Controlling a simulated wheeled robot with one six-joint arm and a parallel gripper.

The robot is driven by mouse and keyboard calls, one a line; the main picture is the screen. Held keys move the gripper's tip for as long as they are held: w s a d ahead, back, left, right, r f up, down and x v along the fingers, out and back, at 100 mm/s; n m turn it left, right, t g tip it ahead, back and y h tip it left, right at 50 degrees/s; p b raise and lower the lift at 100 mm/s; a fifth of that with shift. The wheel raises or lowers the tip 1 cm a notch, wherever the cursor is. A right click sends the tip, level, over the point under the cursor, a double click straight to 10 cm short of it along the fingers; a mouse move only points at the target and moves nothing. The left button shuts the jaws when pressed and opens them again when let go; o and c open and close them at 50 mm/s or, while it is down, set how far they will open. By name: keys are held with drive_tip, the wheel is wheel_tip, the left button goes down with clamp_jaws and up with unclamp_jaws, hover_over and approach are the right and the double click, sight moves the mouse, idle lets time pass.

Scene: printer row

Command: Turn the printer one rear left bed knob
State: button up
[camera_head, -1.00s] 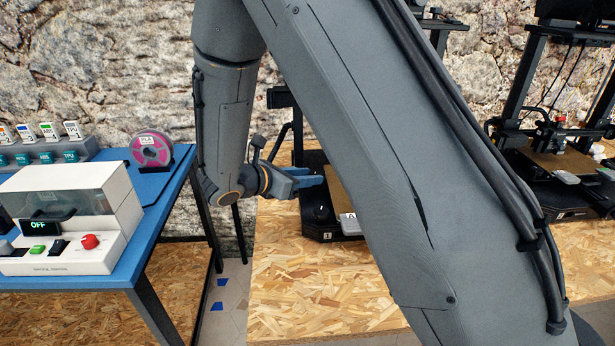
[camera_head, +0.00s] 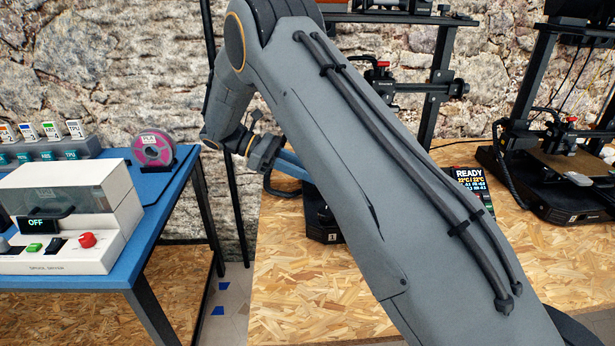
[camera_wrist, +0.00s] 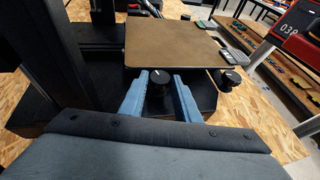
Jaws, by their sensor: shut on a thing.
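Printer one (camera_head: 325,232) is mostly hidden behind my arm in the head view; its dark base shows below my gripper (camera_head: 300,175). In the wrist view, its brown bed plate (camera_wrist: 170,43) lies level beyond my gripper (camera_wrist: 162,82). The black rear left bed knob (camera_wrist: 161,79) has a white mark and sits under the near edge of the bed. My two blue fingers are shut on it, one on each side. The knob's lower part is hidden.
Another black knob (camera_wrist: 231,80) is close to the right of my fingers, under the bed's corner. A printer upright (camera_wrist: 55,60) stands close on the left. A lit READY screen (camera_head: 470,180) shows beside my arm. A blue table (camera_head: 165,220) with a white machine (camera_head: 65,225) stands at left.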

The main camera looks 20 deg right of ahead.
drive_tip(key=shift+w+d+r+m+g+y+p, duration=0.15)
drive_tip(key=shift+m+g+y+p, duration=0.2)
drive_tip(key=shift+m+g, duration=0.25)
drive_tip(key=shift+w+d+f+m+g+y+p, duration=0.1)
drive_tip(key=shift+m+g+y+p, duration=0.2)
drive_tip(key=shift+m+g, duration=0.3)
drive_tip(key=shift+w+m+g+y+p, duration=0.1)
drive_tip(key=shift+m+g+y+p, duration=0.45)
drive_tip(key=shift+m+g+p, duration=0.2)
drive_tip(key=o, duration=0.8)
drive_tip(key=shift+d, duration=0.1)
drive_tip(key=shift+c, duration=0.2)
drive_tip(key=shift+n+b, duration=0.25)
drive_tip(key=shift+b, duration=0.15)
